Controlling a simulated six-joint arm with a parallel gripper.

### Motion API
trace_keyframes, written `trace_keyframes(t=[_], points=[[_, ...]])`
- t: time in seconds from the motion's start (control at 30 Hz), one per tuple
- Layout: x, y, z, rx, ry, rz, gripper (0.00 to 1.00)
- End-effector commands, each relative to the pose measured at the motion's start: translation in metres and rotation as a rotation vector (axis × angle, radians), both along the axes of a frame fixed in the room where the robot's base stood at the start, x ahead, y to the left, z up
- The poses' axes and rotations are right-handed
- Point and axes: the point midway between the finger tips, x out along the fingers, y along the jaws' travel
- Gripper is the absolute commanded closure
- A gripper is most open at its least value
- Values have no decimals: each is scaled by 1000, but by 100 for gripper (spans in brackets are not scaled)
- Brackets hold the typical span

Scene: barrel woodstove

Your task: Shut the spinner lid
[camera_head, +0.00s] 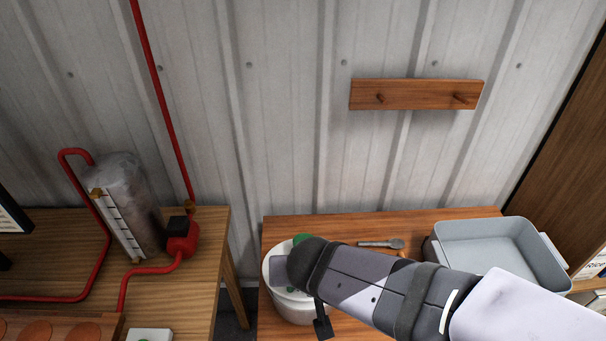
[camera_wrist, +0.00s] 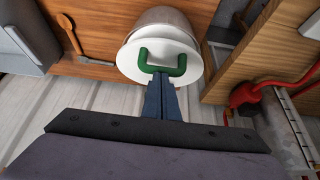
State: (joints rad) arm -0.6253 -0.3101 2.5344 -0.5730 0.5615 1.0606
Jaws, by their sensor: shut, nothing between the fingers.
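The spinner (camera_head: 296,307) is a white round tub on the right-hand wooden table, partly hidden by my arm in the head view. In the wrist view its pale lid (camera_wrist: 131,68) bears a green U-shaped handle (camera_wrist: 145,62). The handle also shows as a bit of green in the head view (camera_head: 301,239). My gripper (camera_wrist: 160,77) is shut and empty, its fingertips at the handle; I cannot tell whether they touch it. The lid's angle to the tub is hard to judge.
A spoon-like utensil (camera_head: 381,244) and a grey basin (camera_head: 487,225) are to the right on the table. A second table (camera_head: 190,240) with a metal cylinder (camera_head: 130,200) and red pipes is to the left, across a gap. A peg rack (camera_head: 416,94) hangs on the corrugated wall.

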Motion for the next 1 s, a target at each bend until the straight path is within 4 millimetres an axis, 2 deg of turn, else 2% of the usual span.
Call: trace_keyframes(t=[0.37, 1.0], points=[[0, 0, 19, 0, 0, 0, 100], [0, 0, 92, 0, 0, 0, 100]])
